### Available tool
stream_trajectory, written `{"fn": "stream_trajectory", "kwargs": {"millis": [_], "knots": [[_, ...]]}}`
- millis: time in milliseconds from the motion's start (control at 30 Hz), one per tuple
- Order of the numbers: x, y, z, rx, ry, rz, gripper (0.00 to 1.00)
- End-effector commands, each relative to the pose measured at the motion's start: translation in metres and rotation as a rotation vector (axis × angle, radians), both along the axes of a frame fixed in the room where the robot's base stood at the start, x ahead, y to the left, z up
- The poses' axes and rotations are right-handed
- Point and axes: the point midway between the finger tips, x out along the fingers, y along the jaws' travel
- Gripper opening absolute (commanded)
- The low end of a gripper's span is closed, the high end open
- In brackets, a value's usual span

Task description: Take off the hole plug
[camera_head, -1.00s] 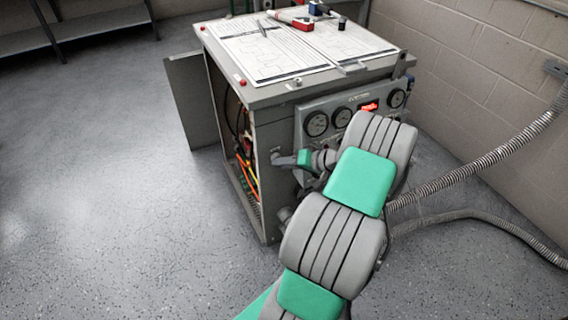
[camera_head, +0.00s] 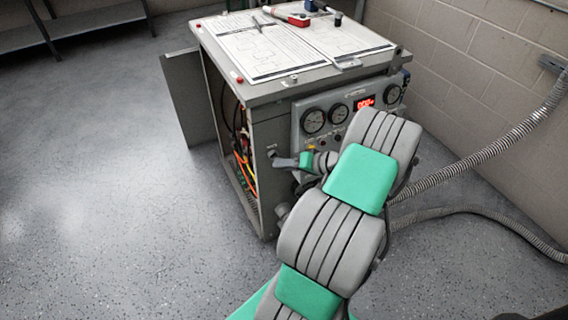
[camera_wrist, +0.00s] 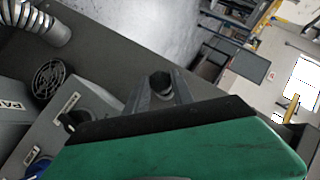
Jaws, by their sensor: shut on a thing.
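The hole plug (camera_wrist: 161,82) is a small dark, faceted piece at the tips of my gripper in the wrist view. My gripper (camera_wrist: 157,94) is shut on it, with a grey finger on either side. In the head view my gripper (camera_head: 276,161) points left, at the side wall of the grey transformer cabinet (camera_head: 266,195), near its front corner. The plug is too small there to make out clearly. I cannot tell whether it still sits in its hole or is clear of the wall.
The cabinet's front panel has gauges (camera_head: 313,120) and a red display (camera_head: 364,103). Its door (camera_head: 186,100) stands open on the left, with cables (camera_head: 240,160) inside. Papers (camera_head: 270,50) and tools lie on top. Conduits (camera_head: 490,150) run at the right.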

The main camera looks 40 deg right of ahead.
Motion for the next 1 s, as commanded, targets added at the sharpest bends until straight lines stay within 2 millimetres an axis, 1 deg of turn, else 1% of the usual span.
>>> {"fn": "stream_trajectory", "kwargs": {"millis": [267,733,833,1000], "knots": [[-0.002,0.0,0.001,0.001,0.0,-0.001,0.0],[-0.043,0.012,0.001,0.002,-0.001,-0.003,0.0],[-0.047,0.014,0.001,0.001,-0.001,-0.001,0.0],[-0.048,0.015,0.0,0.001,-0.001,0.001,0.0]]}}
